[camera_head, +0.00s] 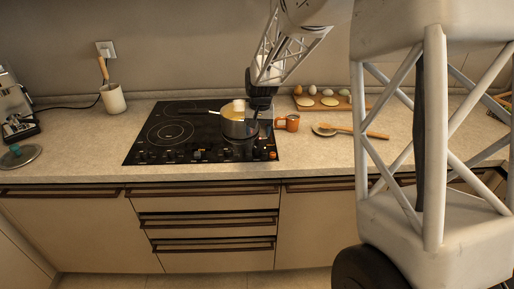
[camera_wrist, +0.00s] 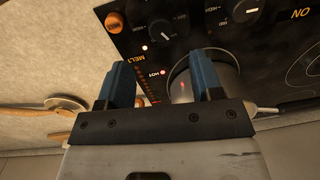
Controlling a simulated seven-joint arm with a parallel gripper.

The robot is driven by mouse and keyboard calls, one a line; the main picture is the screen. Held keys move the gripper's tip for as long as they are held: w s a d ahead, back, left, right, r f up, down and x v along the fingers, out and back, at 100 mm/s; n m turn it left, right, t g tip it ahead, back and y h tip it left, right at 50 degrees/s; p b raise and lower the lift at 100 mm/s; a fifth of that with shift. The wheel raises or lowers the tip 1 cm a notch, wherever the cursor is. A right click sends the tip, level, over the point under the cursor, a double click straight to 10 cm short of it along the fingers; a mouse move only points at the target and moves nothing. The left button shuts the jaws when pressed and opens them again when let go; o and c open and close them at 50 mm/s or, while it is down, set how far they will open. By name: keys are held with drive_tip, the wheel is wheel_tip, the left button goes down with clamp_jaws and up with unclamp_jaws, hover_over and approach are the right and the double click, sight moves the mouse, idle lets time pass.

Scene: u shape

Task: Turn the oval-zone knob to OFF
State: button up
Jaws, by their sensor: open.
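The black cooktop (camera_head: 148,150) is set in the counter, with a row of small knobs and markings along its front edge. I cannot tell which knob belongs to the oval zone. In the wrist view, two dark round knobs with white pointer lines show: one nearer knob (camera_wrist: 166,34) and one farther right (camera_wrist: 245,11). My gripper (camera_head: 258,104) is above the cooktop's right side, beside the pot. In the wrist view, its two blue fingers (camera_wrist: 160,76) are apart with nothing held between them. The nearer knob lies beyond the fingertips, and I see no contact.
A metal pot (camera_head: 238,125) stands on the cooktop's right side and also shows behind the right finger. An orange mug (camera_head: 290,123) and a spoon rest (camera_head: 323,130) with a wooden spoon are to the right. A board with eggs (camera_head: 345,104) stands behind.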

sight(257, 148)
drive_tip(key=shift+f, duration=0.1)
idle(0.3)
drive_tip(key=shift+a+f, duration=0.2)
drive_tip(key=shift+f, duration=3.55)
drive_tip(key=c, duration=0.9)
drive_tip(key=shift+n, duration=0.4)
drive_tip(key=n, duration=1.1)
